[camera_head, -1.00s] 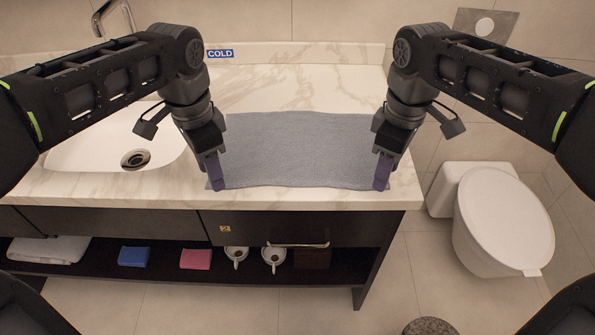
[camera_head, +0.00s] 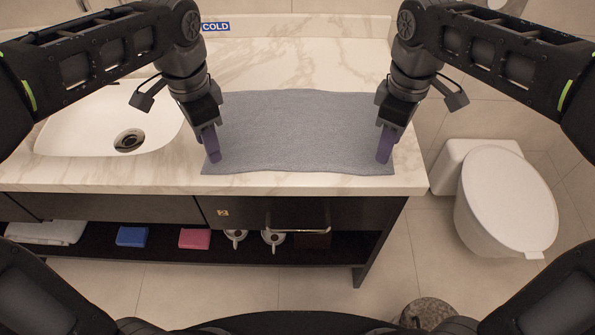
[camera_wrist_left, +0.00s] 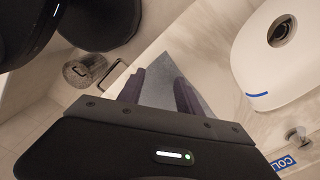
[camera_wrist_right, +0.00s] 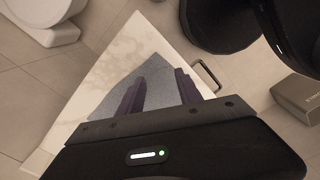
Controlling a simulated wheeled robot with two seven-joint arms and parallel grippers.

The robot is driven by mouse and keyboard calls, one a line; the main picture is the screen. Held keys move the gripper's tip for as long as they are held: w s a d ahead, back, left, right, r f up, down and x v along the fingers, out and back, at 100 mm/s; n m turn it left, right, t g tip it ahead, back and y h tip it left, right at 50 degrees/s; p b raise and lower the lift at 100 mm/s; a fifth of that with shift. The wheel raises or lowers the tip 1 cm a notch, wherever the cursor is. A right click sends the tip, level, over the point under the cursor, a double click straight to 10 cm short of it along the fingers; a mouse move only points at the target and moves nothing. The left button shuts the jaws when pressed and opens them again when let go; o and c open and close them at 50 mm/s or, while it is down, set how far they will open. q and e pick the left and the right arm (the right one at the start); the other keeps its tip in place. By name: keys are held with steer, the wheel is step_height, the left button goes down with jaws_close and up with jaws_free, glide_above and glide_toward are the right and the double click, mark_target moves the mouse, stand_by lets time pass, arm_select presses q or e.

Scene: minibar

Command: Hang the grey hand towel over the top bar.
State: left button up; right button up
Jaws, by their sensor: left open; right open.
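The grey hand towel (camera_head: 290,130) lies flat on the marble counter, its near edge close to the counter's front edge. My left gripper (camera_head: 212,150) is open at the towel's near left corner. My right gripper (camera_head: 385,150) is open at its near right corner. Part of the towel shows between the open fingers in the left wrist view (camera_wrist_left: 160,80) and in the right wrist view (camera_wrist_right: 156,92). I cannot tell whether the fingertips touch the cloth. A metal bar (camera_head: 298,229) is fixed on the dark cabinet front below the towel, with nothing on it.
A sink (camera_head: 90,130) is left of the towel and a toilet (camera_head: 505,200) stands right of the counter. The open shelf holds a white towel (camera_head: 45,232), a blue block (camera_head: 132,236), a pink block (camera_head: 194,238) and two cups (camera_head: 273,240). The counter behind the towel is clear.

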mark_target(215, 169)
arm_select(q)
steer(key=shift+f, duration=2.55)
arm_select(e)
steer(key=shift+f, duration=2.5)
steer(key=shift+f, duration=0.1)
arm_select(q)
steer(key=shift+f+b, duration=0.25)
steer(key=shift+b, duration=0.05)
arm_select(e)
steer(key=shift+f, duration=0.2)
arm_select(q)
steer(key=shift+r, duration=0.1)
arm_select(e)
steer(key=shift+r, duration=0.1)
arm_select(q)
jaws_close()
arm_select(e)
jaws_close()
